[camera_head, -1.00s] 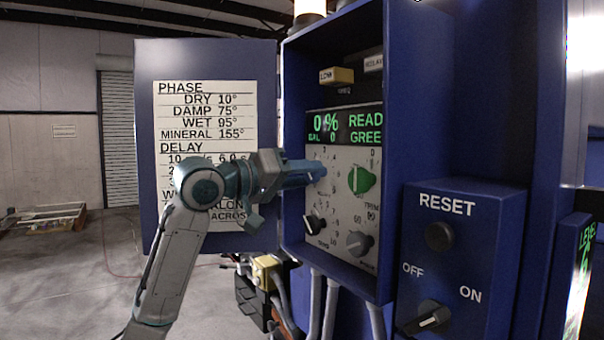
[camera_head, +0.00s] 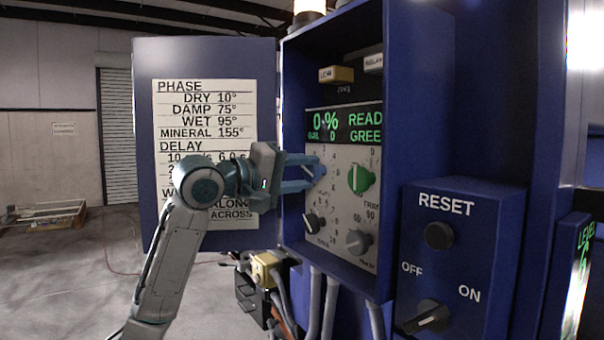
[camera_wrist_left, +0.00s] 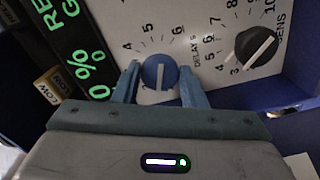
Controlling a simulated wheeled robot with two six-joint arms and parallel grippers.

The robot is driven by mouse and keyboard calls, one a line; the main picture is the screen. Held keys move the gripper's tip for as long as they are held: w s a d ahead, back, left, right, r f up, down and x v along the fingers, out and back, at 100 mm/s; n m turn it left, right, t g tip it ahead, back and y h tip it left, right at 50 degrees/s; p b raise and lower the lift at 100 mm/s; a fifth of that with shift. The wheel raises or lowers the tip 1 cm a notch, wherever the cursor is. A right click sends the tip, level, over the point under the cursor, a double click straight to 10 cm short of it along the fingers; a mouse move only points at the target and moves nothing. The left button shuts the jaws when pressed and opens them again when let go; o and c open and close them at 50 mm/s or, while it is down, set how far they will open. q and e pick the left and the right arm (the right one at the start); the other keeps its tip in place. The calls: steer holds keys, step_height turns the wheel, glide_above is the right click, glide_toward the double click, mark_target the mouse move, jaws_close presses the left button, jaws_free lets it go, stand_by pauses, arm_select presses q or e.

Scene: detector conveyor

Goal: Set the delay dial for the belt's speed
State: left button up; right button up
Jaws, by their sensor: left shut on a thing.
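The blue delay dial (camera_wrist_left: 159,72) sits on the grey panel (camera_wrist_left: 215,25), by the printed words DELAY S. In the wrist view its white line runs nearly straight up the picture, toward the gap between 5 and 6. My left gripper (camera_wrist_left: 158,84) is shut on the dial, one finger on each side. In the head view the left gripper (camera_head: 313,172) reaches into the blue cabinet, and the dial is mostly hidden by the fingers. The card (camera_head: 205,125) on the open door lists PHASE and DELAY values; my arm covers most delay rows. My right gripper is not in view.
A green knob (camera_head: 361,179) is right of the delay dial, with a black knob (camera_head: 314,223) and a grey knob (camera_head: 359,242) below. The display (camera_head: 343,125) is above. The cabinet's side wall (camera_head: 412,150) and the reset box (camera_head: 458,205) stand to the right.

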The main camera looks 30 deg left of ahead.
arm_select(q)
steer(key=o, duration=1)
steer(key=shift+s+a, duration=0.1)
steer(key=shift+s+a+f+b, duration=0.2)
steer(key=shift+s+a+b, duration=0.05)
steer(key=shift+s+b, duration=0.3)
steer(key=shift+b+v, duration=2.75)
steer(key=shift+v, duration=1.95)
steer(key=shift+r, duration=0.1)
